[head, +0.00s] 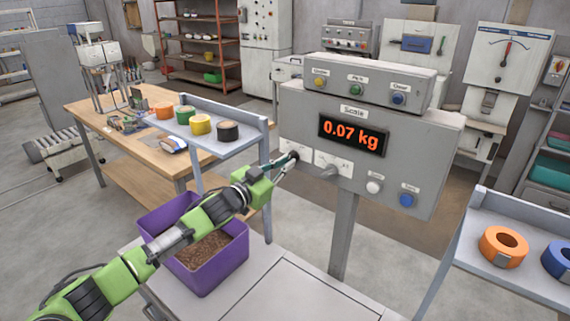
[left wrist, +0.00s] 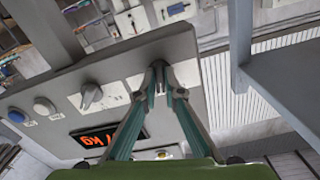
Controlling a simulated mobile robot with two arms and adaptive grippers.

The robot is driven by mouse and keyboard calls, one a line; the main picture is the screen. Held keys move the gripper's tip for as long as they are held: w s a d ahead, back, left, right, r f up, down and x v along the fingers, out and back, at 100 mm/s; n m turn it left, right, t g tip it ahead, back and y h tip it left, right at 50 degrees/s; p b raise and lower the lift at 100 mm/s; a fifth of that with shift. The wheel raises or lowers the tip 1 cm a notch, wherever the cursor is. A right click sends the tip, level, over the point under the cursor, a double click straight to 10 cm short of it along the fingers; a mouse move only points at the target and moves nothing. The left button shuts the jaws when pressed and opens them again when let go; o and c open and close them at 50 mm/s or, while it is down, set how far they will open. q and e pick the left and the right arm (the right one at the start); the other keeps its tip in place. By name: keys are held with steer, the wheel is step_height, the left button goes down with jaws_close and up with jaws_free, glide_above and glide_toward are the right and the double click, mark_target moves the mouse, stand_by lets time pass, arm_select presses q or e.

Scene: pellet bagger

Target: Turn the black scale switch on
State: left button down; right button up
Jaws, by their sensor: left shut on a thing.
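The grey scale box (head: 450,130) stands on a post, and its display (head: 352,134) is lit orange with "0.07 kg". The black scale switch (head: 294,155) is at the left end of its front, on a white plate. My left gripper (head: 284,162) reaches it from the left. In the left wrist view, the teal fingers (left wrist: 158,88) come together on the black switch (left wrist: 158,66), which they mostly cover. The switch's angle is hard to read. A grey knob (head: 329,170) sits to its right and also shows in the left wrist view (left wrist: 91,95). My right gripper is not in view.
A white button (head: 374,187) and a blue button (head: 407,200) are at the lower right of the scale. A purple bin (head: 208,280) of brown pellets stands below my left arm. Shelves with tape rolls flank the scale, including an orange roll (head: 503,248).

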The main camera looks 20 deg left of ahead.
arm_select(q)
steer(key=shift+r+m, duration=0.1)
steer(key=shift+m, duration=1.4)
steer(key=c, duration=2.1)
jaws_free()
steer(key=shift+c, duration=0.2)
steer(key=v, duration=1.2)
